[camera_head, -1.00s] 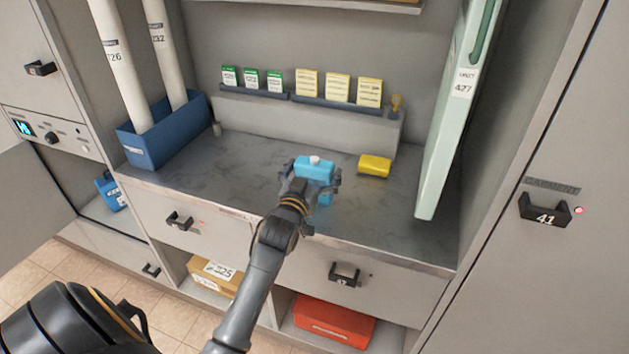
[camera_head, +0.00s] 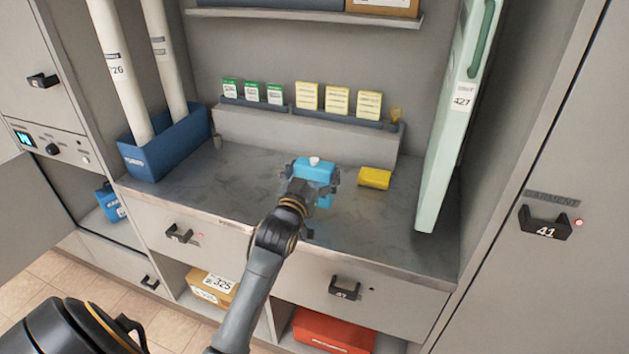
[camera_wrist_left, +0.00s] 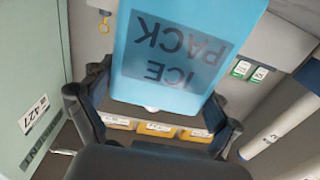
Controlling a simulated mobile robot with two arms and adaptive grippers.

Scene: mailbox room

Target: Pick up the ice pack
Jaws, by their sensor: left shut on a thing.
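The ice pack (camera_head: 316,169) is a light blue block with a white cap, seen over the grey counter in the head view. In the left wrist view the ice pack (camera_wrist_left: 180,50) fills the upper middle, with its printed name upside down. My left gripper (camera_head: 311,182) is shut on the ice pack, with a finger at each side; its fingers also show in the left wrist view (camera_wrist_left: 155,115). A bluish reflection shows on the counter below. My right gripper is not in view.
A blue bin (camera_head: 168,145) with white tubes stands at the left. A tall pale green case (camera_head: 450,130) stands at the right. Cards line the ledge (camera_head: 300,130) behind.

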